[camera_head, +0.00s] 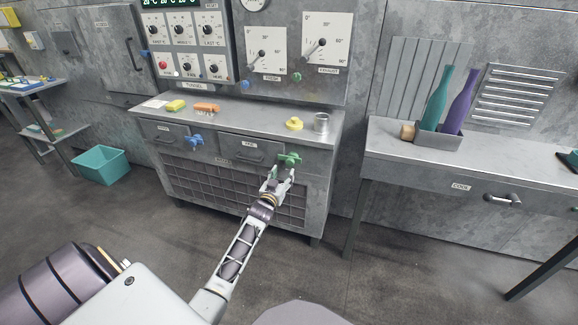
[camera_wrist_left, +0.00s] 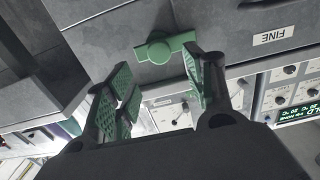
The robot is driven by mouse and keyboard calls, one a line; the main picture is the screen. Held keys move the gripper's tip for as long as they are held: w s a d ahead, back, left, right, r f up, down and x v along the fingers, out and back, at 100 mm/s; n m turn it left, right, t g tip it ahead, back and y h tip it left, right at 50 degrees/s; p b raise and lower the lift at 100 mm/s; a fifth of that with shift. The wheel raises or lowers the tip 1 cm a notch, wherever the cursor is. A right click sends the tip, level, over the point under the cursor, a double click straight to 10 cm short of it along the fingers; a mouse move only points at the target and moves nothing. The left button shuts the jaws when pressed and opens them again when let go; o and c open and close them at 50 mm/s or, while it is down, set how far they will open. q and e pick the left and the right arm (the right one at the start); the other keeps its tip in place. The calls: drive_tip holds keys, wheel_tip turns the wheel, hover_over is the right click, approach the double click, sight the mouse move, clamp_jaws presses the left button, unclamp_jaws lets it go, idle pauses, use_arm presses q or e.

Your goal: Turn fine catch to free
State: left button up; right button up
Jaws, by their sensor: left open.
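The fine catch is a green knob with a round hub and a bar (camera_head: 289,160) at the right end of the drawer front labelled FINE in the wrist view. The catch (camera_wrist_left: 158,48) lies near the top centre of the left wrist view, its bar roughly level across the picture. My left gripper (camera_head: 276,180) is open just below and in front of the catch in the head view. In the left wrist view its green-padded fingers (camera_wrist_left: 158,88) stand apart and empty; the right finger overlaps the bar's end, and I cannot tell whether they touch. My right gripper is out of view.
A blue catch (camera_head: 194,140) is on the left drawer. A yellow piece (camera_head: 293,124) and a metal cup (camera_head: 321,123) stand on the bench top. A side table (camera_head: 400,150) with two bottles is to the right. A teal bin (camera_head: 100,166) sits on the floor at left.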

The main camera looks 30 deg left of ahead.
sight(289, 163)
use_arm(q)
drive_tip(key=shift+b+x, duration=0.7)
drive_tip(key=shift+x, duration=2.1)
drive_tip(key=shift+b+x, duration=0.3)
drive_tip(key=shift+x, duration=0.75)
drive_tip(key=shift+w, duration=0.25)
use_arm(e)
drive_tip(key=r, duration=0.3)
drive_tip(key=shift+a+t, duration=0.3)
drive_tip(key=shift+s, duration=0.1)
use_arm(q)
drive_tip(key=c, duration=0.7)
drive_tip(key=shift+c, duration=1.3)
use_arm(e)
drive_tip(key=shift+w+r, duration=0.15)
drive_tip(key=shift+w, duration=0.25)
